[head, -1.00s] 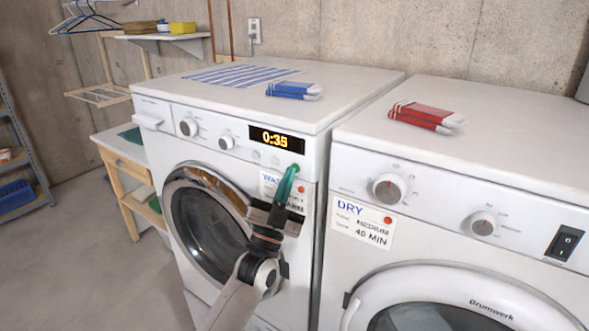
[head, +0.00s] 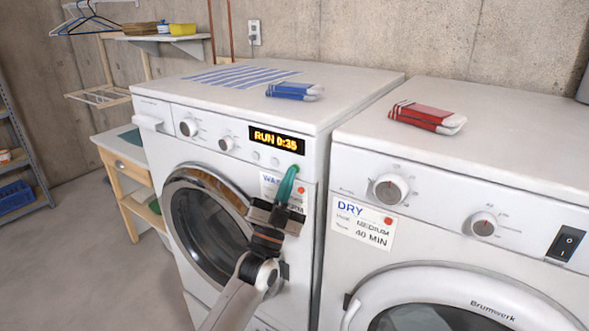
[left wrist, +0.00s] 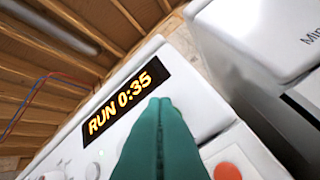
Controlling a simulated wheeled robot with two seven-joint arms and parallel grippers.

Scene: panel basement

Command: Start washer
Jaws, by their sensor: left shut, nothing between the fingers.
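The white washer (head: 225,128) stands at the left with its round door (head: 205,222) shut. Its display (head: 277,140) reads "RUN 0:35", and the same display shows in the left wrist view (left wrist: 128,95). Two knobs, the left one (head: 188,127) and the right one (head: 226,143), sit left of the display. My left gripper (head: 292,170) is shut and empty, its green fingertips at the panel just below the display's right end. The fingers hide what is behind them; I cannot tell whether they touch the panel. My right gripper is not in view.
The dryer (head: 450,190) stands close on the right, with a "DRY" card (head: 362,222) on its front. A shelf unit (head: 20,150) stands at far left; floor between is clear.

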